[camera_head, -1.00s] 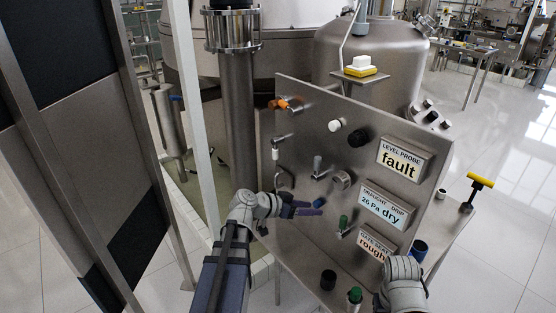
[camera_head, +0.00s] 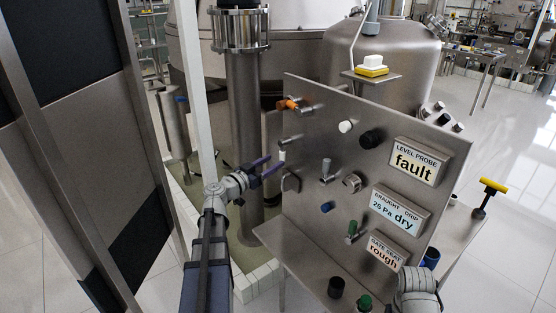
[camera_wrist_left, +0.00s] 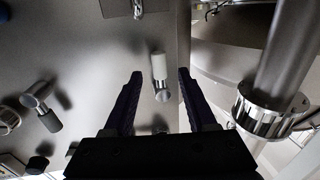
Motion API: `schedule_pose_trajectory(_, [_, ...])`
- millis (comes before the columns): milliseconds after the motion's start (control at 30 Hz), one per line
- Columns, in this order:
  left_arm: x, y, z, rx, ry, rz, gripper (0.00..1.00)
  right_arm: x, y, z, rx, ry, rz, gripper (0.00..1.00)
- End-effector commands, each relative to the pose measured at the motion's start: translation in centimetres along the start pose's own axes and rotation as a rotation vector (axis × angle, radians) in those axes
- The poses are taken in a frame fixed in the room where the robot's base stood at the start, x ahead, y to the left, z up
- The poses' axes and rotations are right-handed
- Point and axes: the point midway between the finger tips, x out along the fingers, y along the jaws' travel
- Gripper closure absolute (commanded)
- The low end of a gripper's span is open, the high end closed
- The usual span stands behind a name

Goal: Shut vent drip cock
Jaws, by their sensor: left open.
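A small cock with a white lever handle (camera_head: 282,156) is at the left edge of the steel panel (camera_head: 318,125). No readable label tells whether it is the vent drip cock. In the left wrist view its white handle (camera_wrist_left: 159,67) lies between my fingertips, its metal body just below. My left gripper (camera_head: 267,167) is open beside the panel's left edge, with dark purple fingers either side of the handle; contact cannot be told. It also shows in the left wrist view (camera_wrist_left: 160,75). My right arm shows at the lower right, its fingers out of sight.
The panel also carries an orange-handled valve (camera_head: 290,104), a grey lever (camera_head: 326,168), a green handle (camera_head: 352,229) and white and black knobs. The draught and drip sign (camera_head: 398,212) reads "26 Pa dry". A vertical steel pipe (camera_head: 243,125) stands close left of the panel.

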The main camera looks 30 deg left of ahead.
Motion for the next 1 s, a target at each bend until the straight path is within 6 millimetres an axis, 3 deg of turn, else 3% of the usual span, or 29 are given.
schedule_pose_trajectory(233, [3.0, 0.0, 0.0, 0.000, 0.000, 0.002, 0.43, 0.0, 0.0, 0.0, 0.000, 0.000, 0.000, 0.43])
schedule_pose_trajectory(633, [3.4, 0.1, 0.0, 0.000, -0.001, 0.001, 0.44, 0.0, 0.0, 0.0, 0.000, 0.000, 0.000, 0.43])
schedule_pose_trajectory(1000, [3.4, 0.1, 0.0, 0.000, -0.001, 0.001, 0.86, 0.0, 0.0, 0.0, 0.000, 0.000, 0.000, 0.43])
